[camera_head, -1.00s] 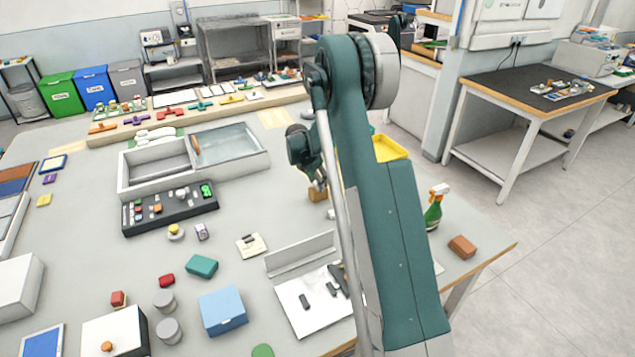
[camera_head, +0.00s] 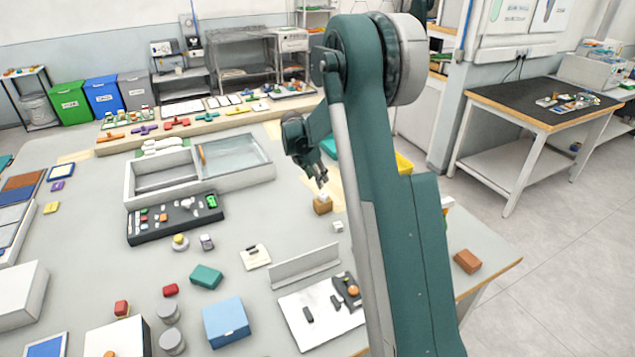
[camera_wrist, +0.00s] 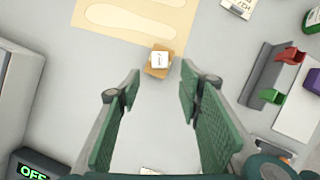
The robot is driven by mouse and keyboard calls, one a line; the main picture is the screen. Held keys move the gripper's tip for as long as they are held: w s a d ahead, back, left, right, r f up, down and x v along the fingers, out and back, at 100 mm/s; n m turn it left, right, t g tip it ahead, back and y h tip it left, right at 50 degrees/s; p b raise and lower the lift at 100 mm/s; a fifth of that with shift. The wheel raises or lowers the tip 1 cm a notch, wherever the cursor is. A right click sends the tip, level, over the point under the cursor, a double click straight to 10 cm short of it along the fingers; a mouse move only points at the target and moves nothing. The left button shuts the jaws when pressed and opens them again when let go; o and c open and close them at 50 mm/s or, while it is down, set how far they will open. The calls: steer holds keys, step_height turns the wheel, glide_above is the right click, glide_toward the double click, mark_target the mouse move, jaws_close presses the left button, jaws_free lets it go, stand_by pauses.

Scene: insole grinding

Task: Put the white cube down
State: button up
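A small white cube (camera_head: 322,196) with a dark mark on its top rests on a wooden block (camera_head: 323,207) on the grey table. In the wrist view the white cube (camera_wrist: 159,59) sits on the tan block (camera_wrist: 157,73), beyond and between my fingertips. My gripper (camera_head: 319,180) is just above the cube and apart from it in the head view. In the wrist view my gripper (camera_wrist: 160,85) has its green fingers spread wide with nothing between them. Another small pale cube (camera_head: 338,226) lies on the table nearby.
A tan sheet with cream insole shapes (camera_wrist: 140,22) lies beside the block. An upright metal plate (camera_head: 305,263) and a white board (camera_head: 320,322) are nearer the camera. A two-part tray (camera_head: 128,187) and a dark button panel (camera_head: 135,236) stand to the left.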

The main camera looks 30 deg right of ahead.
steer(key=shift+a+r, duration=0.15)
steer(key=shift+r, duration=0.15)
stand_by(0.5)
steer(key=s+a+r+m+t+y, duration=0.1)
steer(key=s+a+r+m, duration=0.5)
steer(key=s+r, duration=0.45)
steer(key=s+a+r+m+t+y, duration=0.15)
steer(key=s+a+r+m, duration=0.25)
steer(key=s+a+r, duration=0.65)
steer(key=s+a+f+m+t, duration=0.1)
steer(key=s+a+m, duration=0.2)
steer(key=s, duration=0.7)
steer(key=s+a+f+m+t+y, duration=0.1)
steer(key=s+m, duration=0.4)
steer(key=s, duration=0.5)
steer(key=s+a+f+m+t, duration=0.1)
steer(key=s+a+m, duration=0.3)
steer(key=s, duration=0.6)
steer(key=shift+a+f, duration=0.15)
steer(key=shift+a, duration=0.15)
steer(key=shift+s+y, duration=0.1)
steer(key=shift+y, duration=0.15)
